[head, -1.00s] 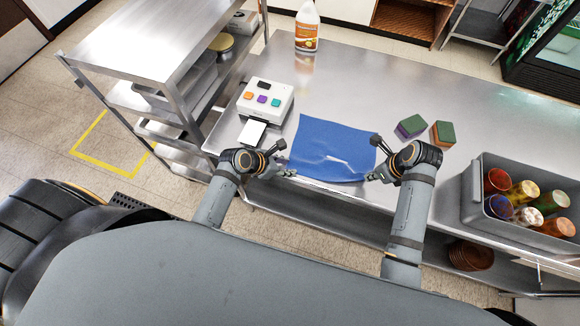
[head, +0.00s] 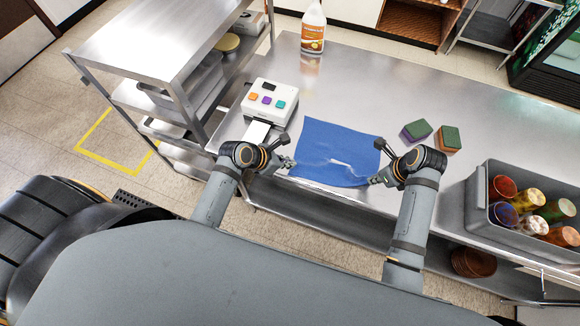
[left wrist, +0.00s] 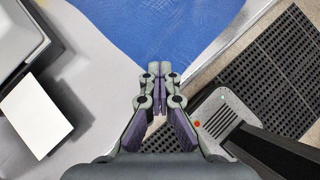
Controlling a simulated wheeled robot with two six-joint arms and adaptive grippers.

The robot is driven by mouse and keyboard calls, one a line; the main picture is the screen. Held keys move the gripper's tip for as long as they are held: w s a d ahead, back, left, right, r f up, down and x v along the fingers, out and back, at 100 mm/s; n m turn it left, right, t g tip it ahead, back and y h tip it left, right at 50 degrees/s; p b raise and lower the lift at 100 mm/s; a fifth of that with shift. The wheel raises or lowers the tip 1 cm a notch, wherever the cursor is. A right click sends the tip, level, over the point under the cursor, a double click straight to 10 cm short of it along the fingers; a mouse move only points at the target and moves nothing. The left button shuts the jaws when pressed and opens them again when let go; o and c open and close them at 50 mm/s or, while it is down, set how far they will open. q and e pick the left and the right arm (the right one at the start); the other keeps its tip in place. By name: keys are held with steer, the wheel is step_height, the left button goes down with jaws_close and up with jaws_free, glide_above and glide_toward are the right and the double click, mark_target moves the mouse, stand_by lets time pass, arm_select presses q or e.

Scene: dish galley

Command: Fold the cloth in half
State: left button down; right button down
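The blue cloth (head: 335,140) lies spread on the steel table, with creases and a pale streak near its front edge. My left gripper (head: 290,163) is at the cloth's front left corner. In the left wrist view the fingers (left wrist: 159,70) are together at the tips, where the corner of the cloth (left wrist: 155,28) narrows into them; they appear shut on it. My right gripper (head: 375,180) is low at the cloth's front right corner. Its fingers are too small to tell whether they are open or shut.
A white box with coloured buttons (head: 270,101) stands left of the cloth. Two sponges (head: 416,131) (head: 447,139) lie to its right. A grey bin (head: 477,210) of cups stands further right, a bottle (head: 313,30) at the back. The table behind the cloth is clear.

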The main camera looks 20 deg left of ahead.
arm_select(q)
steer(key=shift+r, duration=0.8)
arm_select(e)
steer(key=shift+s, duration=0.1)
arm_select(q)
steer(key=c, duration=0.9)
jaws_free()
arm_select(e)
steer(key=c, duration=2.1)
jaws_free()
steer(key=o, duration=0.6)
steer(key=o, duration=1.3)
steer(key=shift+r, duration=0.1)
